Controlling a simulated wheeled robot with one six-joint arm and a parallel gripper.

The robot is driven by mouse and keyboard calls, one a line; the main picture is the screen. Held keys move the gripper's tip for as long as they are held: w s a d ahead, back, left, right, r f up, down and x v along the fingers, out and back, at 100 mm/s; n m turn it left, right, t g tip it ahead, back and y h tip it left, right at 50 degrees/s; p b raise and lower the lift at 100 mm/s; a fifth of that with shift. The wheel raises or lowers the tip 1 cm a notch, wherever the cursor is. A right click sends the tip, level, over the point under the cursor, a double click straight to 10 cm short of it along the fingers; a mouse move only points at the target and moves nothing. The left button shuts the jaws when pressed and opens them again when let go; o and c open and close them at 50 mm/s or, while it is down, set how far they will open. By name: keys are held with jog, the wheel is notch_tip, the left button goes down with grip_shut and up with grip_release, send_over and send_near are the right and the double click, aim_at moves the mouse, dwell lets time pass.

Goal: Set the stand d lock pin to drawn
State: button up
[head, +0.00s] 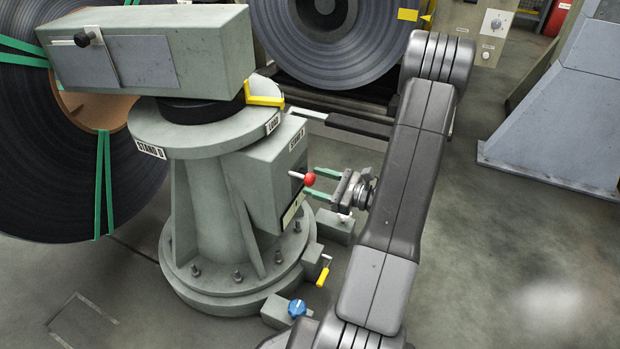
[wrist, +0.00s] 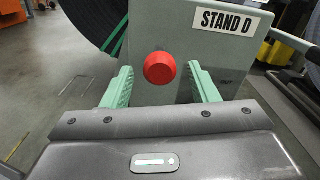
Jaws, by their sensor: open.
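The stand D pedestal (head: 205,200) is grey-green and carries a side box (head: 262,180) labelled STAND D. A red knob (head: 309,179) on a short shaft sticks out of the box's face; it looks like the lock pin's knob. My gripper (head: 318,184) is open in front of that face, with its green fingers pointing at it. In the wrist view the red knob (wrist: 160,67) lies between the two fingers, with a gap on each side. I see no finger touching it. How far the pin stands out is hard to tell.
A yellow-handled lever (head: 323,273) and a blue knob (head: 297,308) sit low at the pedestal base. A grey block head (head: 150,55) tops the pedestal. Steel coils (head: 325,40) stand behind. The floor (head: 480,270) at right is clear.

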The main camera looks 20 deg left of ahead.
jog(key=s+d+p, duration=0.1)
jog(key=d+p, duration=0.1)
jog(key=d, duration=0.9)
jog(key=shift+s, duration=0.25)
jog(key=shift+a, duration=0.15)
jog(key=w+a+b, duration=0.2)
jog(key=a+b, duration=0.1)
jog(key=a, duration=1.2)
jog(key=shift+w+a, duration=0.15)
jog(key=shift+a, duration=0.2)
